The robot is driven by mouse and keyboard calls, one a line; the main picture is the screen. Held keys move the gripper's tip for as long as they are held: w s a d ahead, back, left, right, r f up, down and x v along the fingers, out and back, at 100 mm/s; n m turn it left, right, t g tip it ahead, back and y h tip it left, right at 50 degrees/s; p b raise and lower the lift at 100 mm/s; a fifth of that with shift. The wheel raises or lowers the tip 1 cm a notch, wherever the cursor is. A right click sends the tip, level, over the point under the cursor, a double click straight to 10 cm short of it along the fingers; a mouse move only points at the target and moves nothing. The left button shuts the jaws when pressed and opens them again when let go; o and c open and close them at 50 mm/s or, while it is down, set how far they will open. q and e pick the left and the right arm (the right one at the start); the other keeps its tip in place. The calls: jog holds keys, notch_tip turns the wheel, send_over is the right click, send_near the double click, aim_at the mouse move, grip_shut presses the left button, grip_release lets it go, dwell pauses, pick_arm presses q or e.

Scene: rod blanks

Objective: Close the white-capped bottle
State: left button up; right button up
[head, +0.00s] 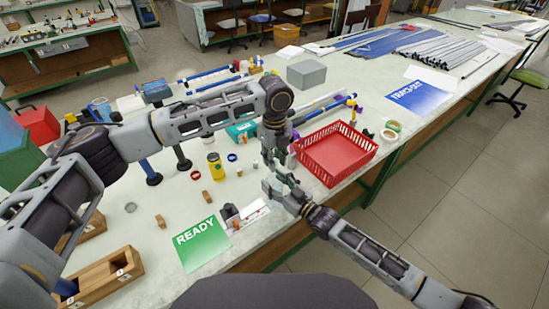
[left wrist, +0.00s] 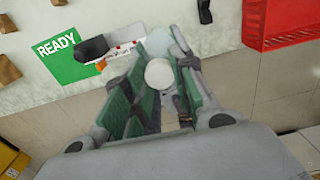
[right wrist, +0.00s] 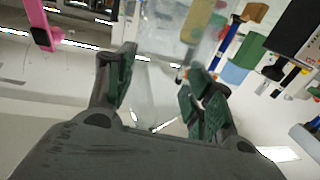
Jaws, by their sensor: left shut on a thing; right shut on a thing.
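My left gripper (head: 271,163) comes down from above, close over my right gripper (head: 277,185), in front of the red basket. In the left wrist view a round white cap (left wrist: 159,73) sits between the green finger pads, and my left gripper is shut on it. In the right wrist view a clear, see-through bottle (right wrist: 152,95) stands between the fingers of my right gripper (right wrist: 157,92), which is shut on it. The grippers largely hide the bottle in the head view. I cannot tell whether the cap touches the bottle's neck.
A red basket (head: 336,156) stands right of my grippers. A green READY sheet (head: 201,244) lies at the table's front, with a dark block (head: 229,212) beside it. A yellow can (head: 215,167) and small rings stand to the left. A wooden box (head: 106,277) is at lower left.

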pick_arm(q)
jog(key=shift+f, duration=0.5)
dwell(0.5)
jog(key=shift+m, duration=0.3)
jog(key=m, duration=1)
jog(key=shift+m, duration=0.4)
jog(key=m, duration=0.4)
jog(key=shift+m, duration=0.4)
